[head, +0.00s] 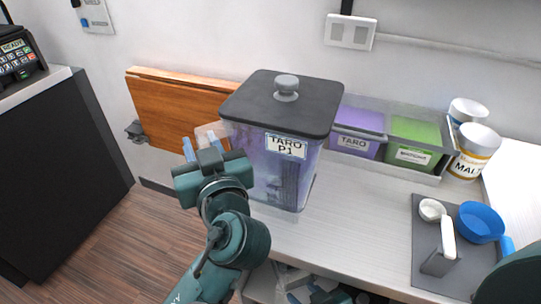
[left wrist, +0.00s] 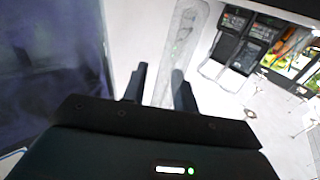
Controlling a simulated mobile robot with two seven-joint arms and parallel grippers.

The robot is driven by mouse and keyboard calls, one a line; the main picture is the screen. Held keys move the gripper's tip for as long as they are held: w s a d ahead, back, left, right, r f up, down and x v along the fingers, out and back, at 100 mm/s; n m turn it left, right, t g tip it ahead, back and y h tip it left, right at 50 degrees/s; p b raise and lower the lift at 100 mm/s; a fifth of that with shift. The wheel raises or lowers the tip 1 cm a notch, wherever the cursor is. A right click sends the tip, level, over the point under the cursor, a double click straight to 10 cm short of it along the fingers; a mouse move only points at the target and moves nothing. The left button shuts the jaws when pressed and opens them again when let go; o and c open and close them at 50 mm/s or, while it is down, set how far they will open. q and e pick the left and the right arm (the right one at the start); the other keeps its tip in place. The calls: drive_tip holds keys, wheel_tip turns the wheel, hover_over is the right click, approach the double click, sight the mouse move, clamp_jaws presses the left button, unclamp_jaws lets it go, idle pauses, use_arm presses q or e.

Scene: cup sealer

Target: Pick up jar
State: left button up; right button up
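The jar (head: 285,170) is a large clear container of purple contents with a dark lid, a grey knob and a "TARO P1" label. It stands upright on the light counter. A blurred purple surface, likely the jar (left wrist: 45,60), fills that view's left side.
Behind the jar are a taro bin (head: 355,143) and a green bin (head: 412,155). A malt tub (head: 473,165) stands at right. A grey tray (head: 425,240) holds a blue cup (head: 481,222) and a white scoop (head: 447,237). A wooden panel (head: 165,105) is at left.

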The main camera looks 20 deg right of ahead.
use_arm(q)
drive_tip(key=shift+s, duration=0.1)
drive_tip(key=shift+c, duration=0.6)
clamp_jaws()
idle(0.6)
drive_tip(key=shift+d+r, duration=0.1)
drive_tip(key=shift+r, duration=0.1)
